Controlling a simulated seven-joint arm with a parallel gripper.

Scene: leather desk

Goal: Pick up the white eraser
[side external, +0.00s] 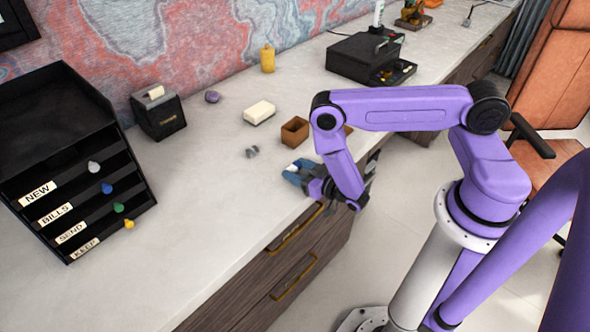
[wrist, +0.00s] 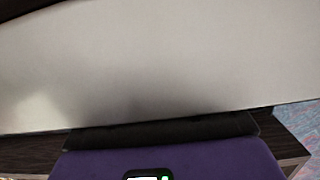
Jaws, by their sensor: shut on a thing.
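My gripper (side external: 296,171) is low over the front edge of the pale desk, with its blue fingers pointing left. It is shut on a small white thing (side external: 291,168), which looks like the white eraser; only a bit of it shows between the fingers. In the wrist view a pale, blurred surface fills most of the picture and the fingertips do not show.
A cream block (side external: 259,111), a brown open box (side external: 295,131) and small grey pieces (side external: 252,152) lie close behind my gripper. A black letter rack (side external: 75,160) stands at left, a black box (side external: 363,58) farther back. The desk (side external: 215,215) is bare at front left.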

